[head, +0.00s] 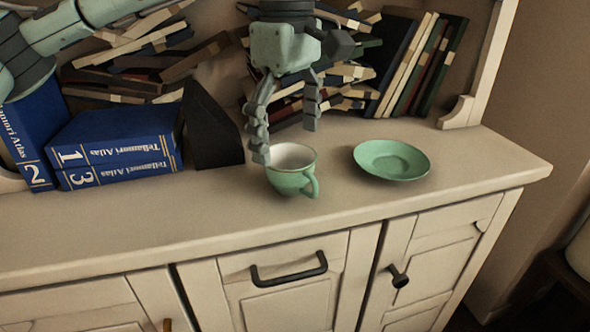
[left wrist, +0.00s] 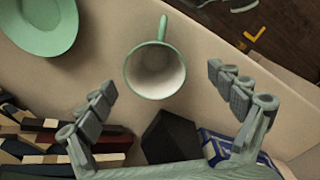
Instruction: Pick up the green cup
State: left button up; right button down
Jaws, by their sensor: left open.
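The green cup (head: 291,178) stands upright on the cream cabinet top, white inside, its handle toward the front right. In the left wrist view the cup (left wrist: 155,72) is seen from above, with its handle pointing away from my fingers. A green saucer (head: 391,160) lies to the right of the cup and also shows in the left wrist view (left wrist: 40,22). My left gripper (head: 287,140) is open and points down just behind the cup. One finger overlaps the cup's left rim in the head view; I cannot tell if it touches. My right gripper is not in view.
Blue atlas volumes (head: 118,146) and a black wedge-shaped object (head: 210,130) stand left of the cup. Piles of books (head: 335,85) and upright books (head: 420,65) fill the back. The cabinet top (head: 190,215) is clear in front of the cup.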

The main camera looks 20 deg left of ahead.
aim_at(293, 164)
pick_arm(q)
jog(key=f, duration=0.4)
jog(key=shift+w+d+f, duration=0.25)
jog(key=shift+w+f, duration=0.05)
jog(key=shift+f, duration=0.35)
jog(key=shift+c, duration=0.3)
jog(key=c, duration=1.3)
jog(key=shift+r, duration=0.15)
